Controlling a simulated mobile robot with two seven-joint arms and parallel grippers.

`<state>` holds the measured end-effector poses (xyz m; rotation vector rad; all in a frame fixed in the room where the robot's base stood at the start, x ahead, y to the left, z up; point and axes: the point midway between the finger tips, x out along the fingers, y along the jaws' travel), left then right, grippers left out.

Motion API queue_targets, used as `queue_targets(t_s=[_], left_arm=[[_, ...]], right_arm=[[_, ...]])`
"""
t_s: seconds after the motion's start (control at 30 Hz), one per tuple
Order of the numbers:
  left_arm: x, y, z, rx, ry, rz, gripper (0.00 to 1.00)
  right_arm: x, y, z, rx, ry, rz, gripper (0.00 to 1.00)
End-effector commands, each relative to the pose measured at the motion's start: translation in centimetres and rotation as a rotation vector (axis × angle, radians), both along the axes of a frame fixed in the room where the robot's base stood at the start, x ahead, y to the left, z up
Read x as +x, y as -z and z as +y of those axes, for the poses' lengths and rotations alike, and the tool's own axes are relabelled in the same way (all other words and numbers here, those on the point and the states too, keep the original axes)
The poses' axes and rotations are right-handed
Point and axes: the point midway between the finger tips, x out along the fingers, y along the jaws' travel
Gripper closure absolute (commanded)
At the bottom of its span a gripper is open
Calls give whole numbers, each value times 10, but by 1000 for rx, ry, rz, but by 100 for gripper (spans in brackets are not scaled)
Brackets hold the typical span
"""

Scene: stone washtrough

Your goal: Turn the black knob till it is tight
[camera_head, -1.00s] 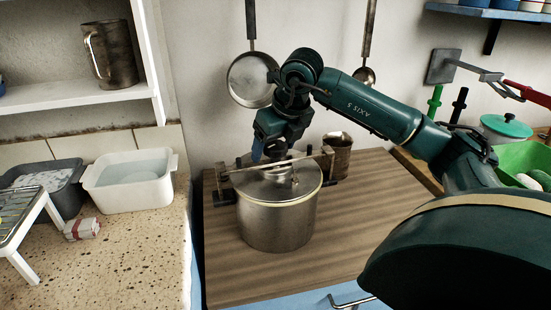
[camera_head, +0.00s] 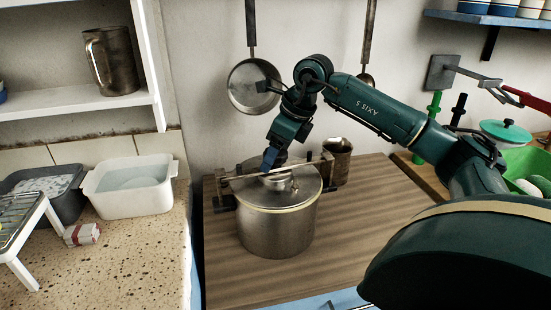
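A steel pot (camera_head: 277,232) with a lid stands on the wooden worktop. A clamp bar (camera_head: 240,178) lies across the lid, with dark end pieces at its left (camera_head: 222,203) and right (camera_head: 327,168). Which dark piece is the black knob I cannot tell; it may be hidden by the gripper. My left gripper is out of view.
A metal mug (camera_head: 340,162) stands close behind the pot at right. A pan (camera_head: 249,88) and a ladle hang on the wall behind. A white basin (camera_head: 130,187) stands on the stone counter at left. The worktop (camera_head: 350,225) right of the pot is clear.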

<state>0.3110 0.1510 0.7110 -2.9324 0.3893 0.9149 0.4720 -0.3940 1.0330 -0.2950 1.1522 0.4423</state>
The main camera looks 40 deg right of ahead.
Motion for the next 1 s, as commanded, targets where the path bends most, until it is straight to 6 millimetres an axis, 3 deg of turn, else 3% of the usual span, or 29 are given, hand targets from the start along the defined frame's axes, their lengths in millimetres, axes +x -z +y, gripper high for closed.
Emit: queue_targets(t_s=[0.03, 0.3, 0.47, 0.8, 1.0], left_arm=[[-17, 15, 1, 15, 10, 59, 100], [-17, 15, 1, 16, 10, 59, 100], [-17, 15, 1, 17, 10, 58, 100], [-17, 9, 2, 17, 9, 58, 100], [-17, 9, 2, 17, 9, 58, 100]], right_arm=[[0, 0, 0, 0, 0, 0, 41], [0, -1, 0, 0, 1, 0, 62], [0, -1, 0, -2, 30, -1, 62], [0, -1, 1, -2, 415, -2, 62], [0, -1, 0, 0, 472, 0, 62]])
